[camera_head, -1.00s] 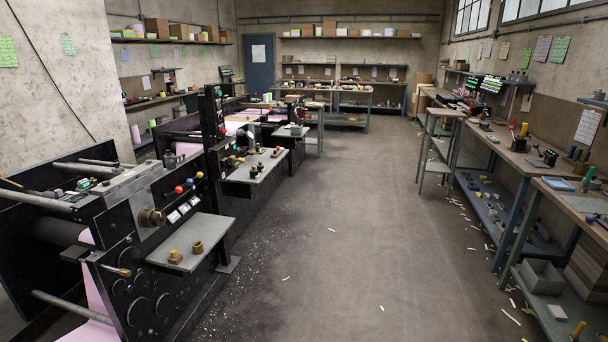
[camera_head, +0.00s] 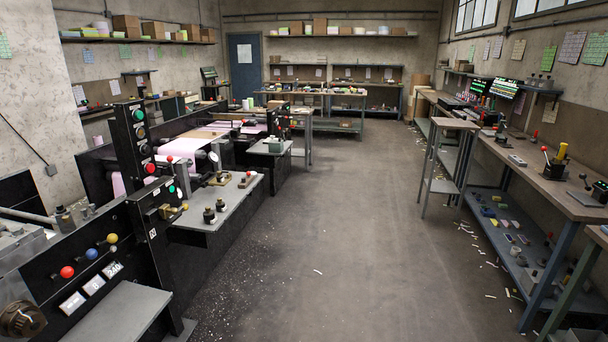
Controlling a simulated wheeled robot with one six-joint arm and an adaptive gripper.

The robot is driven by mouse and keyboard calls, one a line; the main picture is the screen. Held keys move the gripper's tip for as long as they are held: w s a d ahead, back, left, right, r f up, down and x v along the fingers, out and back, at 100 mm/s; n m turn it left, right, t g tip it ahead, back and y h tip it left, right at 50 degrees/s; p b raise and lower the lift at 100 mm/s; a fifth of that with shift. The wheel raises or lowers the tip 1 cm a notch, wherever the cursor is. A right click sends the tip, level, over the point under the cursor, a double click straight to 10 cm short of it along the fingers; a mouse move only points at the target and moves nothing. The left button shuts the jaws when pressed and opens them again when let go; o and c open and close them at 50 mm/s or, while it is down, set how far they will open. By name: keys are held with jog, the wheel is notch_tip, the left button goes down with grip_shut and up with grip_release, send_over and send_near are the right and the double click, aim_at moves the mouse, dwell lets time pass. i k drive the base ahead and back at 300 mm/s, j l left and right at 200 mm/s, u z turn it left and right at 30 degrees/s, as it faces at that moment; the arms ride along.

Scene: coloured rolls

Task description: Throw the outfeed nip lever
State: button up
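A black machine (camera_head: 92,262) stands at the left. Its side panel carries a red ball knob (camera_head: 67,272), a blue ball knob (camera_head: 91,254) and a yellow ball knob (camera_head: 112,239). White labels (camera_head: 72,303) sit below them, too small to read surely. A brass handle (camera_head: 172,211) sticks out from a black post beyond the knobs. Farther along, a grey shelf (camera_head: 234,201) holds several small knobs and a red-topped part. I cannot tell which of these is the outfeed nip lever. My gripper is not in view.
The floor aisle (camera_head: 320,240) is clear apart from paper scraps. A grey side shelf (camera_head: 122,312) juts out at the lower left. A small stand (camera_head: 455,125) and a long workbench (camera_head: 550,190) line the right side. A back bench (camera_head: 330,92) closes the far end.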

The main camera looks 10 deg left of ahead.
aim_at(169, 158)
jog(key=i+j+u, duration=0.1)
jog(key=i+u, duration=0.2)
jog(key=i, duration=0.3)
jog(key=i+u, duration=0.35)
jog(key=i, duration=0.3)
jog(key=i+l+u, duration=0.3)
jog(key=i, duration=0.3)
jog(key=i+l+u, duration=0.1)
jog(key=i+u, duration=0.3)
jog(key=i, duration=0.35)
